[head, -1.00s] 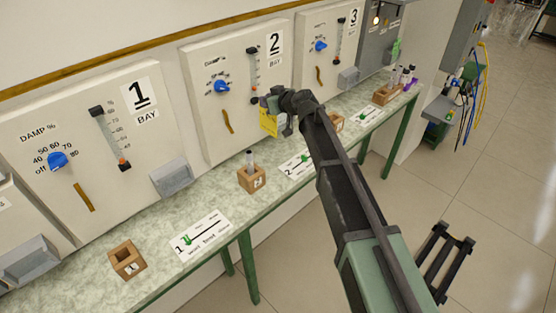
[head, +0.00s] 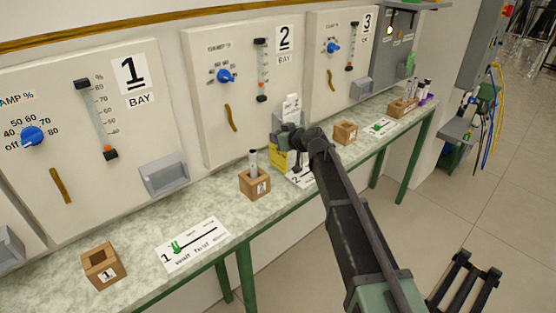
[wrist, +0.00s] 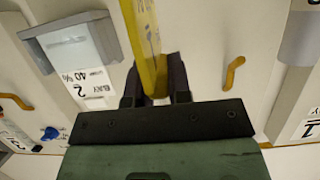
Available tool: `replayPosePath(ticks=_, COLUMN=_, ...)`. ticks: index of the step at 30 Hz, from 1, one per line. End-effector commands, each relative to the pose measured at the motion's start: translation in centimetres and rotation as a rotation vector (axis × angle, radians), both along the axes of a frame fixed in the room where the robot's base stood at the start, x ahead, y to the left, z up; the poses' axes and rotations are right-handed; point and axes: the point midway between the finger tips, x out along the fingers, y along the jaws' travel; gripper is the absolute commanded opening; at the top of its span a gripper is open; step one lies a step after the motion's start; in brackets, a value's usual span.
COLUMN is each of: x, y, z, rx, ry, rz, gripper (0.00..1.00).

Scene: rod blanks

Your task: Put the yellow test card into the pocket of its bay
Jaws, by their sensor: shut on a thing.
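The yellow test card (wrist: 150,45) is gripped edge-on between the fingers of my gripper (wrist: 156,92) in the wrist view. In the head view the card (head: 281,159) shows below my gripper (head: 288,138), in front of the lower right of the bay 2 panel (head: 210,120) and above the bench. A grey pocket (wrist: 75,42) with a white card (wrist: 95,85) at it lies left of the yellow card in the wrist view, apart from it. In the head view a white card (head: 291,107) stands just behind my gripper, which largely hides the pocket there.
Bay 1 has a grey pocket (head: 164,175). Wooden blocks (head: 255,184) and (head: 104,265) stand on the bench (head: 140,220), the nearer-to-me-gripper one holding a rod. More blocks and rods stand at the far right end.

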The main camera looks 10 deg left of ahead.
Motion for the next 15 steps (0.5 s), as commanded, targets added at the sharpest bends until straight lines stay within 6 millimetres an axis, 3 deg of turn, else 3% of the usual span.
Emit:
replayPosePath(ticks=2, x=0.0, y=0.0, z=-0.5, rx=0.000, ry=0.000, rz=0.000, gripper=0.00)
replayPosePath(ticks=8, x=0.0, y=0.0, z=-4.5, rx=0.000, ry=0.000, rz=0.000, gripper=0.00)
replayPosePath(ticks=15, x=0.0, y=0.0, z=-4.0, rx=0.000, ry=0.000, rz=0.000, gripper=0.00)
